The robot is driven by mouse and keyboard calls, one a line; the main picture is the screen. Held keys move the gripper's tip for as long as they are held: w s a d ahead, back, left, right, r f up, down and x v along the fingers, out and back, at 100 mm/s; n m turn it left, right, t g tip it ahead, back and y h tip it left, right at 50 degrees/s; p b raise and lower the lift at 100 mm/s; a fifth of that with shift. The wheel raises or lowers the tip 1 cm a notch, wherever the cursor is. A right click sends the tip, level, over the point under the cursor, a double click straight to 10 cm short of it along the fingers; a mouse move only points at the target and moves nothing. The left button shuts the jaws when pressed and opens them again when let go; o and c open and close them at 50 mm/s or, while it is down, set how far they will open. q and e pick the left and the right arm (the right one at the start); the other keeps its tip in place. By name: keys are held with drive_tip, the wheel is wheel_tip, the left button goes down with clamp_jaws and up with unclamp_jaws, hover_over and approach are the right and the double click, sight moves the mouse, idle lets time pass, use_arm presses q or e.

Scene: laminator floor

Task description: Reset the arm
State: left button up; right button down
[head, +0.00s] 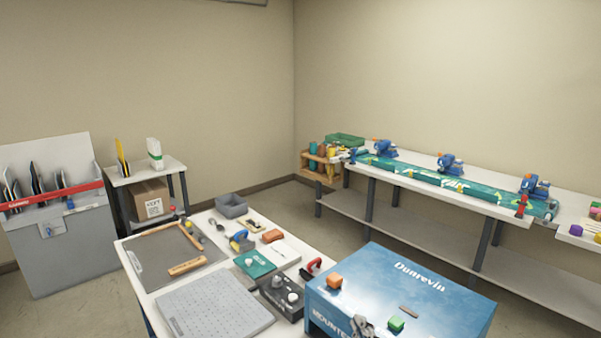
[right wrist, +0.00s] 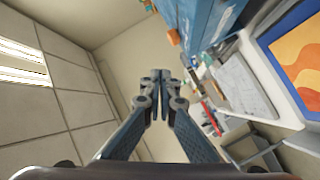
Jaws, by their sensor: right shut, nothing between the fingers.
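My right gripper (head: 362,326) shows at the bottom edge of the head view, in front of the blue laminator (head: 440,285). In the right wrist view its two fingers (right wrist: 160,80) meet at the tips, with nothing between them. The wrist view is tilted, with ceiling panels and a lamp at left and the blue laminator at top right. My left gripper is in neither view.
An orange block (head: 334,281) and a green block (head: 396,324) sit on the laminator top. A white worktable (head: 150,296) with tools and a grey perforated plate (head: 215,308) stands left of it. A long bench (head: 480,205) runs along the right wall.

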drive_tip(key=s+d+f+m+g+h, duration=0.1)
drive_tip(key=s+d+f+m+g, duration=0.25)
drive_tip(key=s+f, duration=0.4)
drive_tip(key=s+d+f+m+g+h, duration=0.1)
drive_tip(key=s+d+f+m+g, duration=0.25)
drive_tip(key=s+f, duration=0.35)
drive_tip(key=s+d+f+m+g, duration=0.1)
drive_tip(key=s+f+m+g, duration=0.2)
drive_tip(key=s, duration=0.4)
drive_tip(key=s+f+m+g, duration=0.25)
drive_tip(key=s+f, duration=0.25)
drive_tip(key=s, duration=0.3)
wheel_tip(320, 180, down, 31)
drive_tip(key=s+n+g+b, duration=0.1)
drive_tip(key=g+b, duration=0.1)
drive_tip(key=b, duration=0.3)
drive_tip(key=s+d+f+b, duration=0.3)
drive_tip(key=s+f+b, duration=0.1)
drive_tip(key=s+f, duration=1.3)
wheel_tip(320, 180, down, 3)
drive_tip(key=shift+d+g, duration=0.2)
drive_tip(key=shift+g, duration=0.15)
